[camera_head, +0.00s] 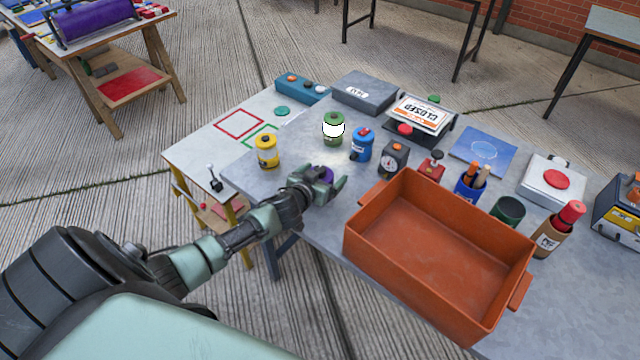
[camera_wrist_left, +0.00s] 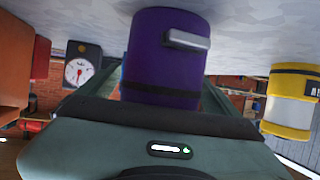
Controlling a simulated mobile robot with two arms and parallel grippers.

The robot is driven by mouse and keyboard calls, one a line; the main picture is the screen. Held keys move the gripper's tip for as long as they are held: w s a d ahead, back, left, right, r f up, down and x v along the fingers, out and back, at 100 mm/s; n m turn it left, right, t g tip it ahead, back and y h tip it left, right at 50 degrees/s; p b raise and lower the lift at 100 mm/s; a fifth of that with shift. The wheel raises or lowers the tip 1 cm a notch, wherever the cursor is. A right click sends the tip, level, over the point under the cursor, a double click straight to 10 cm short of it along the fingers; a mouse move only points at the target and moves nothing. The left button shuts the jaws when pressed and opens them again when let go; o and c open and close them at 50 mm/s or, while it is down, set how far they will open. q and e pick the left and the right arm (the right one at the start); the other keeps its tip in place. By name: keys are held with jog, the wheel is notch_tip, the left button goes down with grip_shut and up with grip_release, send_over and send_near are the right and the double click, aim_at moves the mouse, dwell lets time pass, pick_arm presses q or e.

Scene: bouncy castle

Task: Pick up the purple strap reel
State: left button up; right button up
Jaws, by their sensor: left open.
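The purple strap reel (camera_head: 325,173) stands on the grey table near its left edge, mostly hidden by my left gripper in the head view. In the left wrist view the reel (camera_wrist_left: 160,55) is a purple cylinder with a grey tab on its side, and the picture is upside down. My left gripper (camera_head: 332,182) is open. Its fingers show on either side of the reel, which is close in front of the palm. I cannot tell whether a finger touches it. My right gripper is not in view.
An orange bin (camera_head: 440,255) stands just right of my left gripper. Yellow (camera_head: 266,151), green-and-white (camera_head: 333,129) and blue (camera_head: 361,145) reels stand behind it, with a dial gauge (camera_head: 393,160) close by. Bare tabletop lies between the gripper and the yellow reel.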

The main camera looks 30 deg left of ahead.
pick_arm(q)
jog(key=shift+w, duration=0.2)
jog(key=c, duration=1.8)
jog(key=shift+c, duration=1)
jog(key=shift+r, duration=0.15)
